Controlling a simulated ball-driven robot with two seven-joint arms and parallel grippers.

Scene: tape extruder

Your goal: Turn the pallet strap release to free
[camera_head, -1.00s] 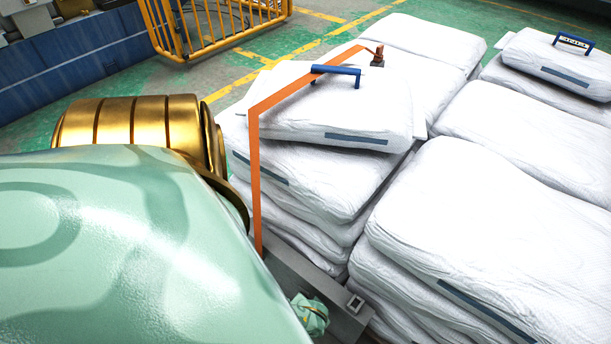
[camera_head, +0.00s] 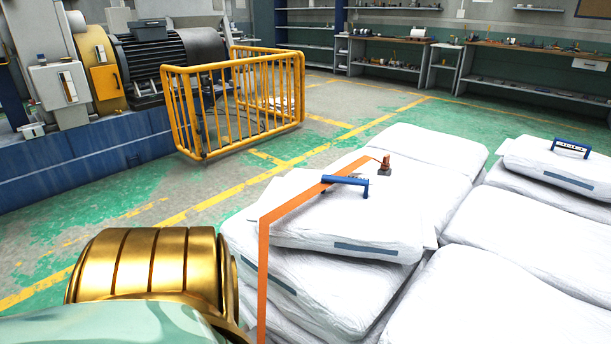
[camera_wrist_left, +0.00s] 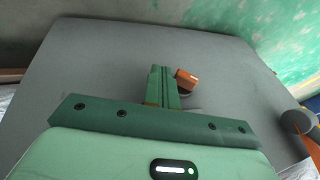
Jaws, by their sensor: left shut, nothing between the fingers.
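An orange strap (camera_head: 263,270) runs up the front of the stacked white bags and over the top to a small orange-brown fitting on a grey base (camera_head: 385,169). In the left wrist view my left gripper (camera_wrist_left: 164,72) has its green fingers together with nothing between them, over a flat grey surface (camera_wrist_left: 90,70). A small orange-brown block (camera_wrist_left: 186,78) shows just right of the fingertips; I cannot tell whether they touch. A dark rounded part (camera_wrist_left: 297,121) and orange strap lie at the right edge. I cannot tell which part is the release. My right gripper is not in view.
White bags (camera_head: 345,215) fill the lower right, with a blue handle (camera_head: 345,181) on the top bag. A yellow guard rail (camera_head: 235,100) stands behind at the left. The green and grey floor between is clear. Benches line the back wall.

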